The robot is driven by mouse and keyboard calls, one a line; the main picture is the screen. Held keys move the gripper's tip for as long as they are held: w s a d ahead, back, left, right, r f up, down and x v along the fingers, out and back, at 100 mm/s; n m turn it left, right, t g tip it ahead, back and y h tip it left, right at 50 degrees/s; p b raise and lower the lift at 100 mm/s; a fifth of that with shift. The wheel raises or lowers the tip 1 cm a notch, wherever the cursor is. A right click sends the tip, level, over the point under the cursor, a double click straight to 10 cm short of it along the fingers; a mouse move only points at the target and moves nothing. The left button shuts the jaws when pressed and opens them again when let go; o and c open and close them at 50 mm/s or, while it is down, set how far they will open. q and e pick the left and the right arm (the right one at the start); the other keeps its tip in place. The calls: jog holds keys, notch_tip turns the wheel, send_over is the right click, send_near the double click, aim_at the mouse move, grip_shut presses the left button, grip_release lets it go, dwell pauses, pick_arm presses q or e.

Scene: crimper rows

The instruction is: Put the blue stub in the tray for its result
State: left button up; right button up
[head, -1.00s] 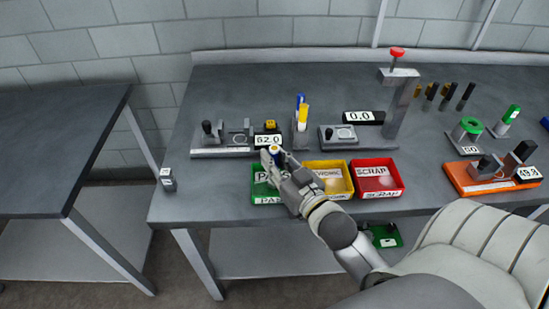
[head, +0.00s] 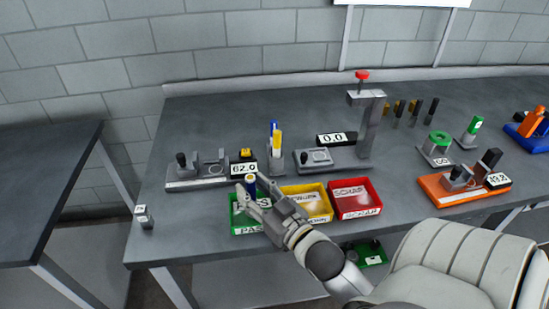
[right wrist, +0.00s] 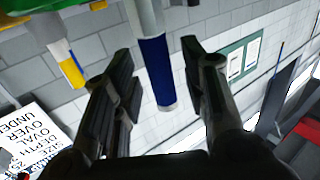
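The blue stub (head: 252,184) stands upright at the back of the green PASS tray (head: 236,229). I cannot tell whether its lower end touches the tray floor. My right gripper (head: 248,194) is at the stub, over the tray. In the right wrist view the stub (right wrist: 157,75) shows a blue part and a grey part, between the two fingers, with a gap on each side. The gripper is open around it. The fingers hide part of the stub in the head view. My left gripper is not in view.
The yellow tray (head: 318,219) and red SCRAP tray (head: 359,213) stand right of the green one. Behind are a gauge reading 62.0 (head: 244,168), a holder with blue and yellow pieces (head: 275,165) and a red-knobbed stand (head: 370,125). An orange fixture (head: 445,190) is at right.

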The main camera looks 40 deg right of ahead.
jog(key=s+b, duration=0.2)
jog(key=s, duration=0.8)
jog(key=shift+s+a, duration=0.15)
jog(key=shift+s, duration=0.2)
